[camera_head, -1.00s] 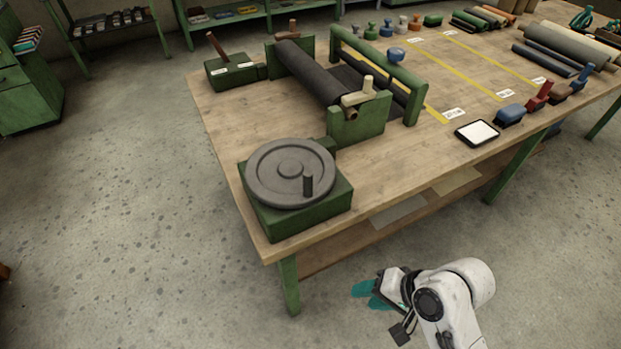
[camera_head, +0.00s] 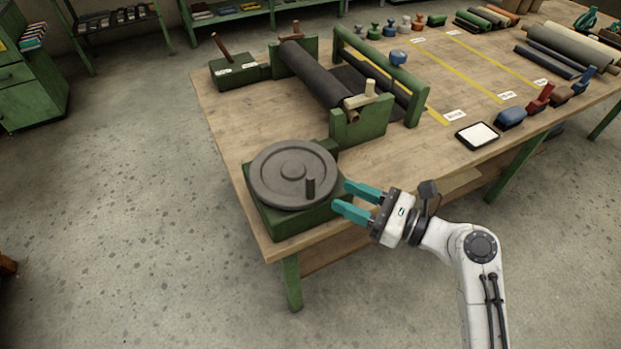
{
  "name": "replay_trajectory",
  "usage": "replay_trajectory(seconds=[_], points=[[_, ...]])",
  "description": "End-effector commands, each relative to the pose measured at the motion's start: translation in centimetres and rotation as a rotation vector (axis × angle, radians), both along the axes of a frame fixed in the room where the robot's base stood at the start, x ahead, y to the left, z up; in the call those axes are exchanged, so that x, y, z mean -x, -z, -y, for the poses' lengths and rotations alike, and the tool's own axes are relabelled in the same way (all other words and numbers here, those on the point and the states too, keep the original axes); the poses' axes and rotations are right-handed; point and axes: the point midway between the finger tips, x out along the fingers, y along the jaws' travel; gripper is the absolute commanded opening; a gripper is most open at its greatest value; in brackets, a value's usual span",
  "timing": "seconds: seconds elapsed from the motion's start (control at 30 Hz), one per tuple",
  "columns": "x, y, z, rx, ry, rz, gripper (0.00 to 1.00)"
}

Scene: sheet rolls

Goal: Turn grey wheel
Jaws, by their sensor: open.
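The grey wheel (camera_head: 275,168) lies flat on top of a green base box (camera_head: 290,221) at the near left corner of the workbench. The fingertips appear beside the box's right side, to the right of the handle. I cannot tell whether they touch the box.
A green roller frame with a dark roll (camera_head: 316,73) stands behind the wheel on the wooden workbench (camera_head: 231,118). A box with a lever (camera_head: 234,70) is at the back left. A white-topped pad (camera_head: 477,134) and several stamps lie right.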

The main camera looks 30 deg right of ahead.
Motion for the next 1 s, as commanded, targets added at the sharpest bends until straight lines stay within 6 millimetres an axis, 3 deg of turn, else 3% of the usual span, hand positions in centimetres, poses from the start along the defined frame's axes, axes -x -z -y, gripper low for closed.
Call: replay_trajectory(seconds=[0.3,0.5,0.9,1.0], points=[[-4.8,-0.2,-3.4,0.003,-0.005,0.001,0.43],[-6.8,0.0,-4.6,0.003,-0.002,0.001,0.43],[-7.4,0.0,-5.0,0.004,-0.001,0.001,0.43],[-7.4,0.0,-5.0,0.004,-0.001,0.001,0.36]])
